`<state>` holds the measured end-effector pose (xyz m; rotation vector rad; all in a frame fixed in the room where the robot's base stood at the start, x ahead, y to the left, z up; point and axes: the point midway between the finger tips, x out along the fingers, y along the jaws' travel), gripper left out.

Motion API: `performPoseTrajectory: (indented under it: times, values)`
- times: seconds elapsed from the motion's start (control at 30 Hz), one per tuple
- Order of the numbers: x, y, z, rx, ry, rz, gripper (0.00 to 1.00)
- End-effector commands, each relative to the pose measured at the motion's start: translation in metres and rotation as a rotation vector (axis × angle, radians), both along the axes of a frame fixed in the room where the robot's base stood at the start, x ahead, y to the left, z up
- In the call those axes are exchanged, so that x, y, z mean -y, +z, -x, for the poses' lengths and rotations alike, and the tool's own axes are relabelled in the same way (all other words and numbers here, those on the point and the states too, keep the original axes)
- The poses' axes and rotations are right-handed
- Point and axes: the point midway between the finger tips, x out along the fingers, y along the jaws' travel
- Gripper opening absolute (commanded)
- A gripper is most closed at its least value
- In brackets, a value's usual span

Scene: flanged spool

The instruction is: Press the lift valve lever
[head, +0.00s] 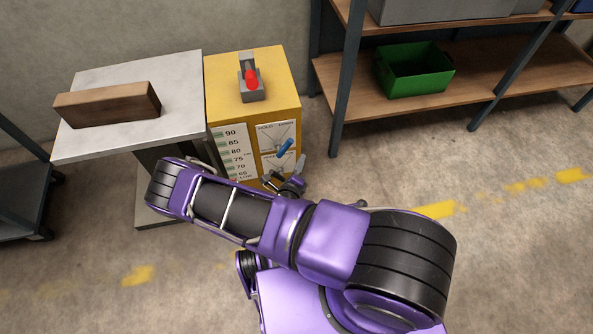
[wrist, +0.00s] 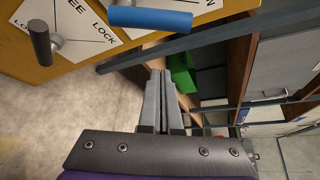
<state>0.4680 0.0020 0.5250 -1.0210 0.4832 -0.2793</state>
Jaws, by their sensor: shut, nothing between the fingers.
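A yellow cabinet (head: 285,75) carries three levers; none is labelled as the lift valve lever. A red-tipped lever (head: 252,78) is on a grey base on its top. A blue lever (head: 285,148) is on the front at a panel that seems to read HOLD and DOWN; it also shows in the wrist view (wrist: 150,18). Below it is a dark-handled lever (wrist: 40,42) by a FREE/LOCK panel, also in the head view (head: 300,164). My gripper (head: 286,183) is in front of the cabinet. In the wrist view its fingers (wrist: 160,76) are shut and empty, apart from both levers.
A white-topped table (head: 90,82) with a wooden block (head: 108,104) stands left of the cabinet. Right of it is a shelf rack (head: 345,85) with a green bin (head: 415,70). A dark cart (head: 25,190) is at the far left. Floor on the right is clear.

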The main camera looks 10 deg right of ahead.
Motion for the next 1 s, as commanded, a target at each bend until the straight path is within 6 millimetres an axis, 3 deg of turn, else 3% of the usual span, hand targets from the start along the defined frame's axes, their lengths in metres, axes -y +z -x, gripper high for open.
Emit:
performPoseTrajectory:
  times: [0.17,0.23,0.43,1.0]
  values:
    - [0.014,-0.009,-0.031,0.002,0.001,0.000,0.00]
    - [-0.001,0.000,-0.032,0.003,0.003,-0.003,0.00]
    - [-0.017,0.010,-0.035,0.001,0.001,-0.002,0.00]
    - [-0.020,0.013,-0.035,0.001,0.001,0.000,0.00]
